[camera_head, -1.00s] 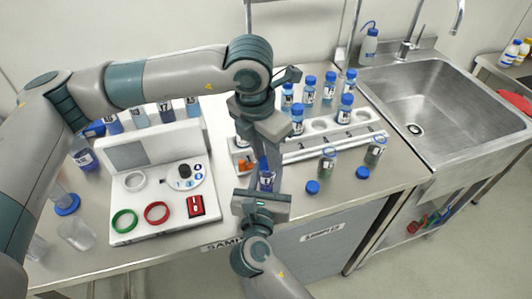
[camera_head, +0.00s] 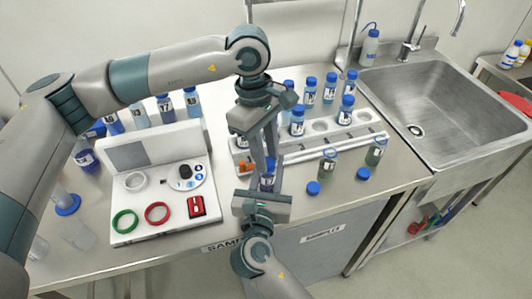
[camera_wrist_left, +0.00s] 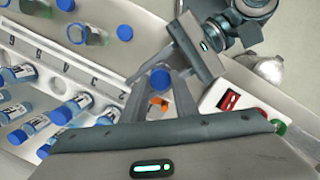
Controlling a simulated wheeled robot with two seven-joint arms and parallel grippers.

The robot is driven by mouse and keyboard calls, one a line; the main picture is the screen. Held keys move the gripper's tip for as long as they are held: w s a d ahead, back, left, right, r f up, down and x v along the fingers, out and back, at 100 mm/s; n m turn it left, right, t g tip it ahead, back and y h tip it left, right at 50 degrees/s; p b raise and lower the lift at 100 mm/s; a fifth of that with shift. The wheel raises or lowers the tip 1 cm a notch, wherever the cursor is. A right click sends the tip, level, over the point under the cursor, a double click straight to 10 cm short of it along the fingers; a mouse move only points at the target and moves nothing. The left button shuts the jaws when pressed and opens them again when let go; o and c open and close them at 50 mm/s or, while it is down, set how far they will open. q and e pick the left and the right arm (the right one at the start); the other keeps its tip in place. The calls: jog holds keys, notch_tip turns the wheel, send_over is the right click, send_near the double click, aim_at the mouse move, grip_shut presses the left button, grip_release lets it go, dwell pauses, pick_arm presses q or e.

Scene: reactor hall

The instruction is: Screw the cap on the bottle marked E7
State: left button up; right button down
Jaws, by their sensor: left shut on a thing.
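A small bottle (camera_head: 267,180) with a dark blue label stands upright between my grippers above the bench front; I cannot read its mark. In the left wrist view a blue cap (camera_wrist_left: 160,78) shows between the fingertips of my left gripper (camera_wrist_left: 161,84). My left gripper (camera_head: 264,160) points down from above and is shut on this cap at the bottle's top. My right gripper (camera_head: 267,182) comes from the front, with its fingers around the bottle's body. The bottle's lower part and the exact seat of the cap are hidden.
A white rack (camera_head: 335,145) holds several blue-capped bottles. Two open bottles (camera_head: 327,164) (camera_head: 375,152) and two loose blue caps (camera_head: 313,188) (camera_head: 363,174) are to the right. A white control station (camera_head: 160,190) is left, a sink (camera_head: 430,105) right. An orange item (camera_wrist_left: 158,103) lies behind the bottle.

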pick_arm(q)
jog(key=m, duration=0.3)
jog(key=m+y, duration=0.1)
jog(key=m, duration=0.3)
jog(key=shift+w+d+g, duration=0.1)
jog(key=shift+g, duration=0.2)
jog(key=m+y, duration=0.1)
jog(key=m, duration=0.5)
jog(key=shift+d, duration=0.1)
jog(key=m, duration=0.6)
jog(key=shift+m+y, duration=0.3)
jog(key=shift+y, duration=0.1)
jog(key=m, duration=0.3)
jog(key=m+t, duration=0.1)
jog(key=m, duration=0.2)
jog(key=shift+d+m+y, duration=0.1)
jog(key=shift+m+y, duration=0.2)
jog(key=shift+m, duration=0.1)
jog(key=o, duration=1)
